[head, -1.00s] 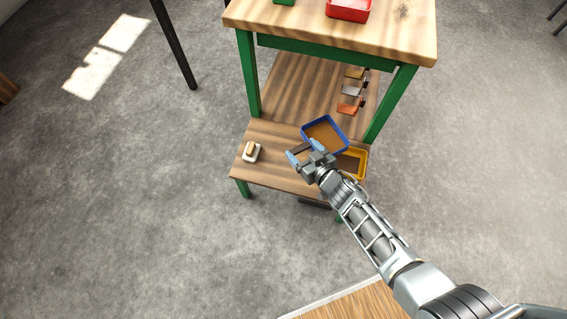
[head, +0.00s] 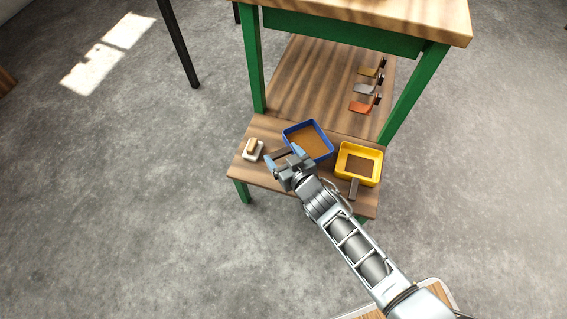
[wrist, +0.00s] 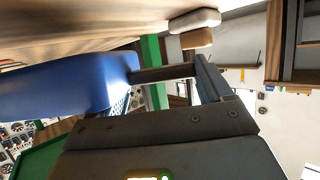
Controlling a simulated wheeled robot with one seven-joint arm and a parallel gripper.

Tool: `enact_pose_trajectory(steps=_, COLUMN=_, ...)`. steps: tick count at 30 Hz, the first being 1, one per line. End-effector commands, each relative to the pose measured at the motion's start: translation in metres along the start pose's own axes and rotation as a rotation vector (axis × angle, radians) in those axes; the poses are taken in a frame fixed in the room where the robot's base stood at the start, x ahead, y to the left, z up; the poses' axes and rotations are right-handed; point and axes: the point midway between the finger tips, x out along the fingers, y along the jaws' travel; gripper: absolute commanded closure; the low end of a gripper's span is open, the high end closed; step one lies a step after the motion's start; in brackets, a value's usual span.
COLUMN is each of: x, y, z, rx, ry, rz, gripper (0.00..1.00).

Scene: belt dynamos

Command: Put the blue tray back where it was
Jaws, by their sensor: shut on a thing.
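The blue tray (head: 321,158), with a brown inside, is at the low shelf's front part in the head view, between the white block and the yellow tray. My gripper (head: 283,157) is at its near left side, shut on it. In the wrist view the tray's blue wall (wrist: 70,85) fills the left, and a dark bar (wrist: 165,73) runs from it to one finger of my gripper (wrist: 170,85).
A yellow tray (head: 343,176) with a dark handle sits right of the blue one. A white block with a tan top (head: 252,151) lies to the left. Several coloured flaps (head: 361,106) line the shelf's back right. Green legs (head: 253,65) hold the wooden top above.

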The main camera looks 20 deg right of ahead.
Motion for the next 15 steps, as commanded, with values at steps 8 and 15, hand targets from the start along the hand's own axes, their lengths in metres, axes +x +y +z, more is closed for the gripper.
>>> enact_pose_trajectory(steps=8, x=0.014, y=0.0, z=0.032, rx=0.0, ry=0.001, rz=0.0, gripper=0.61)
enact_pose_trajectory(steps=15, x=0.013, y=0.0, z=0.031, rx=0.0, ry=0.001, rz=0.0, gripper=0.61)
